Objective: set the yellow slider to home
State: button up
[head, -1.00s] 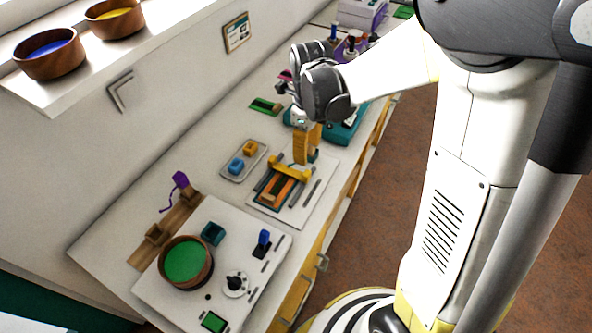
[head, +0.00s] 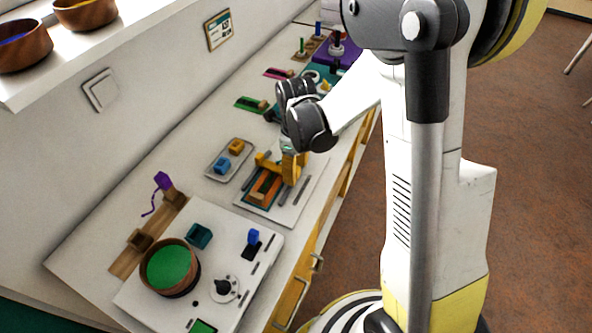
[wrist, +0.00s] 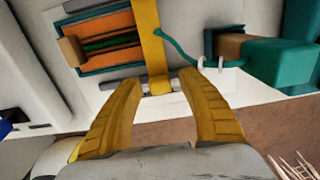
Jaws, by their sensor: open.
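The yellow slider (head: 264,161) is a bar that crosses a board with an orange and teal frame; in the head view its right end is hidden behind my gripper (head: 291,177). In the wrist view the slider (wrist: 151,45) runs down from the top edge, with its lower end between my fingertips. My gripper (wrist: 160,82) is open, one yellow finger on each side of that end. I cannot tell whether either finger touches it. No home mark can be made out.
A tray (head: 209,172) with a yellow and a blue block lies to the left. In front is a white board (head: 150,312) with a green-filled wooden bowl (head: 169,267), a dial and a blue slider. A teal block (wrist: 280,65) with a cord is right in the wrist view.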

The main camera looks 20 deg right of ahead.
grip_shut()
jog(key=shift+w+d, duration=1.2)
jog(key=shift+d, duration=0.05)
grip_release()
